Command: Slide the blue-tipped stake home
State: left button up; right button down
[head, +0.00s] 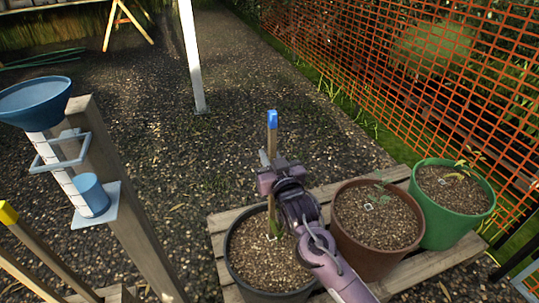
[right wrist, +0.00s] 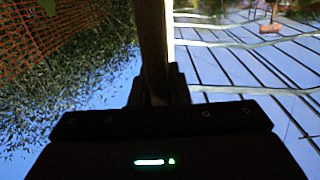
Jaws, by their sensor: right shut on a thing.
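The blue-tipped stake (head: 272,143) stands close to upright over the dark pot (head: 236,240) at the left end of the pallet. Its lower part passes down toward the soil beside a small green plant (head: 275,229). My right gripper (head: 268,178) is shut on the stake's wooden shaft, below the blue tip and above the pot. The gripper and arm partly cover the shaft. In the right wrist view the shaft (right wrist: 152,45) rises from between the jaws. Whether the stake's lower end is in the soil I cannot tell. My left gripper is not in view.
A brown pot (head: 345,235) and a green pot (head: 470,215) with seedlings stand to the right on the wooden pallet (head: 440,267). A post (head: 130,210) with a blue funnel (head: 35,98) is at left, near a yellow-tipped stake (head: 8,213). Orange netting runs behind.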

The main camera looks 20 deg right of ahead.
jog(key=shift+f, duration=0.45)
jog(key=shift+f, duration=0.15)
jog(key=shift+f+b, duration=0.85)
jog(key=shift+f, duration=0.65)
notch_tip(320, 180, down, 3)
jog(key=shift+r+b, duration=0.15)
jog(key=shift+b, duration=0.65)
